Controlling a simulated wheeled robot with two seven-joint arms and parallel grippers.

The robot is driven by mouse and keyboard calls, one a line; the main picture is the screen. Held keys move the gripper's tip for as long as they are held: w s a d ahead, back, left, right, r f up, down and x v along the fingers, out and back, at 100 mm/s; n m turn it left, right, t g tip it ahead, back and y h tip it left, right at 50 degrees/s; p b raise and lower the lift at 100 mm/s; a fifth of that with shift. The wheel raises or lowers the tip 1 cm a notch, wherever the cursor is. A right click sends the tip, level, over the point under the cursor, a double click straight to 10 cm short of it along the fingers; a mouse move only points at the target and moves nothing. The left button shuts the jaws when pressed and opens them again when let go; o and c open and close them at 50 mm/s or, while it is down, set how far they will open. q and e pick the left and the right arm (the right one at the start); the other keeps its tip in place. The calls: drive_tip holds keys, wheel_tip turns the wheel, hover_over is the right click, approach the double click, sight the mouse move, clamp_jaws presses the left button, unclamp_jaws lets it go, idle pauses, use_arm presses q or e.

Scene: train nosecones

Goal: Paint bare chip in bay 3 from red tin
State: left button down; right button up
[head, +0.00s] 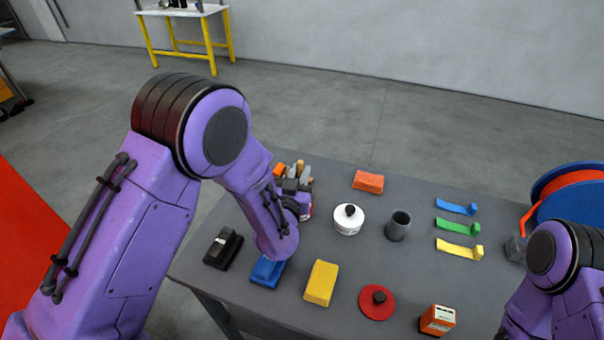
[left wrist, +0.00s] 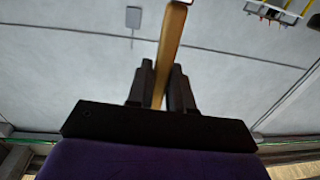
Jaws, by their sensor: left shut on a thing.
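In the head view my left forearm partly hides this gripper over the left part of the table. A round red piece with a black knob (head: 379,298) lies near the table's front; I cannot tell whether it is a tin or a lid. A white tin with a black knob (head: 348,222) stands behind it. My right gripper is out of view. No nosecone bay or bare chip can be made out.
The grey table (head: 405,270) also holds a dark cup (head: 397,226), a yellow block (head: 321,283), a blue block (head: 267,272), a black block (head: 222,247), an orange block (head: 368,182), coloured strips (head: 459,227) and an orange box (head: 437,320). A blue reel (head: 570,180) stands right.

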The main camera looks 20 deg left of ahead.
sight(300, 162)
use_arm(q)
drive_tip(key=shift+r+p, duration=2.6)
drive_tip(key=shift+r, duration=0.9)
drive_tip(key=shift+f, duration=0.15)
